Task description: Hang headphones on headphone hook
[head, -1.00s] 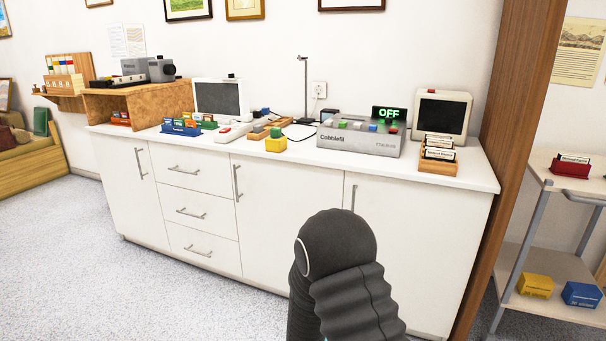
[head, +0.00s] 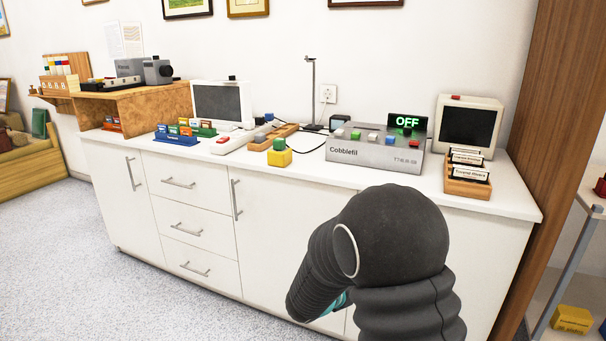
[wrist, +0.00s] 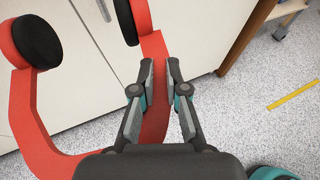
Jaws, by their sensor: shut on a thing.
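The red headphones with black ear pads (wrist: 28,120) show in the wrist view. Their curved band passes between the fingers of my gripper (wrist: 160,88), which is shut on it. The ear pads hang beyond the fingers, in front of the white cabinet doors. Part of the band is hidden behind the gripper body. In the head view my dark arm hides the headphones and gripper fingers. A thin grey stand with a short arm at its top (head: 311,88), which looks like the headphone hook, stands upright and empty at the back of the counter.
The white counter (head: 318,172) holds a grey box with buttons and an "OFF" sign (head: 375,150), a monitor (head: 468,126) and card trays (head: 467,178) at right. A yellow block (head: 279,157) and a wooden tray (head: 277,138) sit before the stand. A wooden post (head: 555,120) bounds the right side.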

